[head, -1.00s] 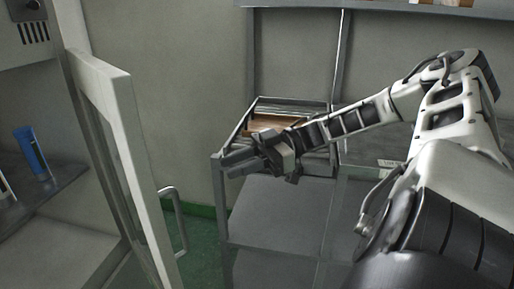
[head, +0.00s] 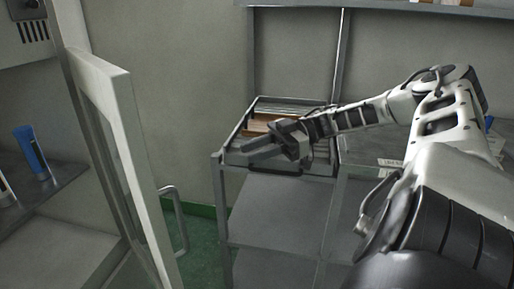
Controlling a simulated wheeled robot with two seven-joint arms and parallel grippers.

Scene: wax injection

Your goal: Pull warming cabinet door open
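The warming cabinet door (head: 118,155) stands swung open at the left of the head view, a pale framed panel with a glass middle. Its metal bar handle (head: 181,222) sticks out on the right side, low down, with nothing touching it. The cabinet's inside (head: 70,172) shows left of the door, with a grey shelf. My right gripper (head: 246,151) is to the right of the door and handle, clearly apart from them, over the tray on the rack. Its two fingers point left, look parted and hold nothing visible. My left gripper is not in view.
A blue bottle-like item (head: 32,153) stands on the cabinet shelf. A metal rack (head: 222,200) with a wire-sided tray (head: 262,104) holding brown contents stands right of the door. Green floor shows between door and rack. A high shelf crosses the top right.

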